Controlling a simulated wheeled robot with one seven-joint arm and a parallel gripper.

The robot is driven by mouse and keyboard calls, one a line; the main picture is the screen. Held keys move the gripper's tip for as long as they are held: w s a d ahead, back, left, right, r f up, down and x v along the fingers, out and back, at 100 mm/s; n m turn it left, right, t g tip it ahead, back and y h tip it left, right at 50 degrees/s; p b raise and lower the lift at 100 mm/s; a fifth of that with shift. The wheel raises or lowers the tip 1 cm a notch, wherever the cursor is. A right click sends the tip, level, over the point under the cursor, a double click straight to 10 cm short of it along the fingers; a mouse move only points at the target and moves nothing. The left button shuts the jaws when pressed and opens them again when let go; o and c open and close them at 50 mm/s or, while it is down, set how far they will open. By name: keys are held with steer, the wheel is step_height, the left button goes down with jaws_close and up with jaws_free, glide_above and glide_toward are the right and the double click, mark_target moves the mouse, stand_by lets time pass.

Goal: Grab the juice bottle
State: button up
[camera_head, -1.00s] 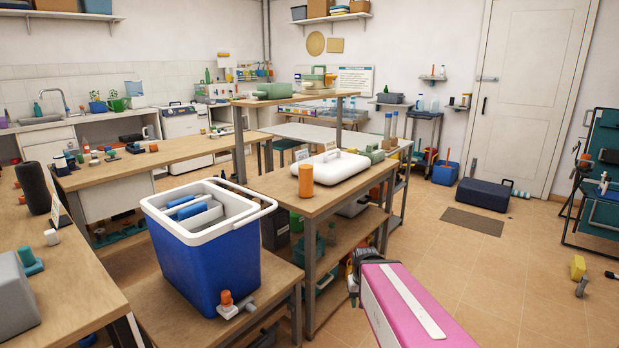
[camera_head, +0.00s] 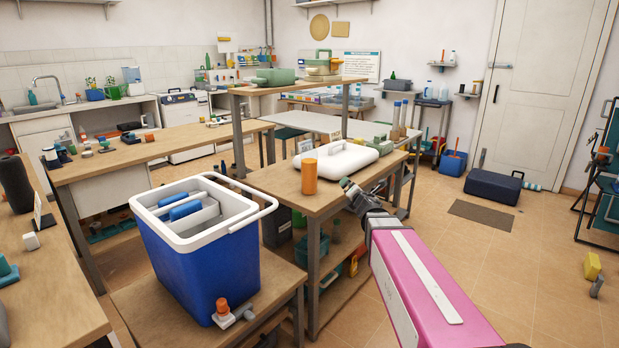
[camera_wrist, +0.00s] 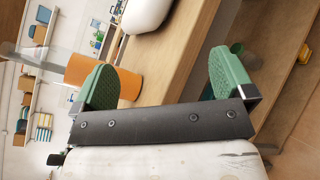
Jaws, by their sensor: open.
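The cylinder also shows there (camera_wrist: 131,84), partly hidden behind the left finger, beyond the gripper.
A white rounded case (camera_head: 338,160) lies just behind the cylinder. A blue cooler box (camera_head: 200,265) with a raised handle stands on a lower table at front left. A raised shelf (camera_head: 285,86) stands behind. Floor at the right is largely clear.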

mark_target(309, 173)
steer(key=a+r+n+g+y, duration=0.1)
steer(key=a+n+y, duration=0.1)
steer(key=a+n, duration=0.1)
steer(key=a+r+n+g+y, duration=0.1)
steer(key=a+n+y, duration=0.1)
steer(key=n, duration=0.4)
steer(key=a+r+n+y, duration=0.2)
steer(key=a+n+y, duration=0.1)
steer(key=n+y, duration=0.1)
steer(key=shift+s+a+n+g, duration=0.3)
steer(key=shift+s+n+g, duration=0.1)
steer(key=shift+n, duration=0.2)
steer(key=shift+a+r+n+g, duration=0.1)
steer(key=shift+a+n+g, duration=0.2)
steer(key=shift+n, duration=0.2)
steer(key=shift+a+n+y, duration=0.3)
steer(key=x, duration=1)
steer(key=shift+a, duration=0.25)
steer(key=shift+c, duration=0.3)
steer(key=c, duration=1.3)
steer(key=shift+o, duration=0.2)
